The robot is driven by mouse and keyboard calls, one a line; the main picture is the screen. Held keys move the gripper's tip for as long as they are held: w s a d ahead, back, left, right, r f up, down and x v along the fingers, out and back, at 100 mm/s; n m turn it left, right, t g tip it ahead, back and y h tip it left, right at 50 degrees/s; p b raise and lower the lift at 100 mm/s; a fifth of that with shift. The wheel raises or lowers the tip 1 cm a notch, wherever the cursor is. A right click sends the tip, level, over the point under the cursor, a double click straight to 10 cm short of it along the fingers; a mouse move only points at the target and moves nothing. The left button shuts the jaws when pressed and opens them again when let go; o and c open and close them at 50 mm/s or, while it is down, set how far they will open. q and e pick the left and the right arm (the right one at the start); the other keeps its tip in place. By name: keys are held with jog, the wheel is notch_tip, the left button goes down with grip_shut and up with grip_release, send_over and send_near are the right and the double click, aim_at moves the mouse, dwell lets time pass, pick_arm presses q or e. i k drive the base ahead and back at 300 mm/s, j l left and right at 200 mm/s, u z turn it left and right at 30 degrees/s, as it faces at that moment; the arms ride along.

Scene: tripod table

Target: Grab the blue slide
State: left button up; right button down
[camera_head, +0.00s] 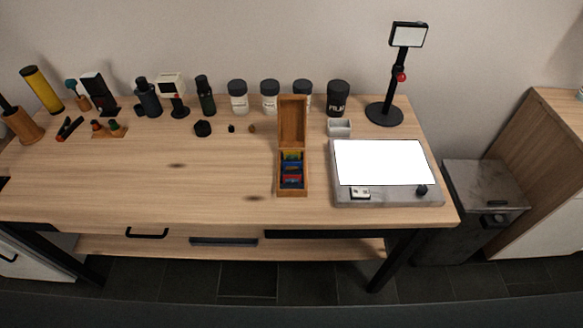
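An open wooden box (281,180) with its lid raised at the back stands on the table (190,187), right of the middle. Several small coloured slides stand in the box. A blue slide (291,170) is among them, between a yellow-green slide (291,156) behind and a red slide (292,179) in front. Another dark blue piece (291,185) shows at the front of the box. The slides are small and partly hide one another. Neither of my grippers is in view.
A light panel (385,194) lies right of the box, with a small white tray (339,128) behind it. A black stand (383,115) rises at the back right. Several dark-lidded jars (238,98) line the back.

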aim_at(287, 166)
jog(key=l+u, duration=0.2)
jog(key=l, duration=0.6)
jog(key=l+u, duration=0.25)
jog(key=l, duration=0.55)
jog(key=k+l+u, duration=0.2)
jog(key=l, duration=0.55)
